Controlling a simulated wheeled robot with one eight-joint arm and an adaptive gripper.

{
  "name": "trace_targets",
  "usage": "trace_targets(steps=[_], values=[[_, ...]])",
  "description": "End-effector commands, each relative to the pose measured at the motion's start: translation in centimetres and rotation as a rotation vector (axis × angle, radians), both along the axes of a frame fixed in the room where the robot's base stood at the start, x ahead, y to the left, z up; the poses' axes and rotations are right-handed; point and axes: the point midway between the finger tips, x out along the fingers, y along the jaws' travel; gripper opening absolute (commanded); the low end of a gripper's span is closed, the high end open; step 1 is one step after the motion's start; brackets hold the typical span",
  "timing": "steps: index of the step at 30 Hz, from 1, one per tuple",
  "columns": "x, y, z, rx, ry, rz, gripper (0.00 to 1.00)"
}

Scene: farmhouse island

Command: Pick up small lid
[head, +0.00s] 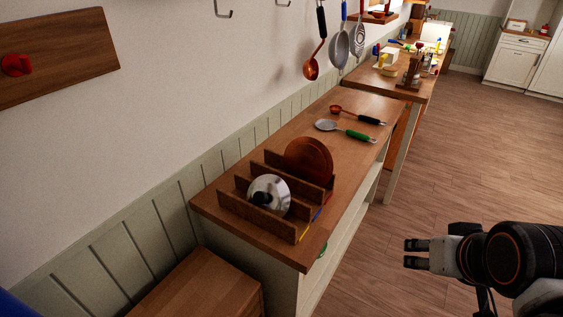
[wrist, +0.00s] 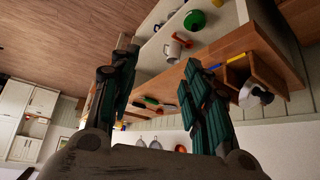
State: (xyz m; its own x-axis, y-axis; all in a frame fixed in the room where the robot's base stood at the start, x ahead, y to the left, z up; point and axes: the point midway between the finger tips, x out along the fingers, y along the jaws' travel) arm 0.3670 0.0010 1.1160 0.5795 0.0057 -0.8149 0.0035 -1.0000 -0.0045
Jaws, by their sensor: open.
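The small lid (head: 269,196) is a round, silvery disc with a black knob. It stands on edge in a slot of the wooden rack (head: 258,216) near the front end of the counter. A lid with a black knob also shows at the right edge of the wrist view (wrist: 262,95). My gripper (head: 416,254) is at the lower right of the head view, over the floor and well apart from the rack. In the wrist view my gripper (wrist: 155,95) is open, with nothing between its fingers.
A reddish-brown round plate (head: 309,160) stands in the rack behind the lid. A copper ladle (head: 350,114) and a green-handled utensil (head: 345,131) lie farther back on the counter (head: 250,160). Utensils hang from the wall. The floor (head: 455,150) to the right is clear.

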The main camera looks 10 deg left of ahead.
Motion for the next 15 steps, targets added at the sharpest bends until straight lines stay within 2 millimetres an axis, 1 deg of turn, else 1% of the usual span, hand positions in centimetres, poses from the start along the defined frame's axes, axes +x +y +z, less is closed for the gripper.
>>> trace_targets(steps=[5,15], values=[[1.9,1.6,0.3,0.055,0.033,0.038,0.44],[8.9,7.5,0.4,0.262,0.119,0.211,0.44]])
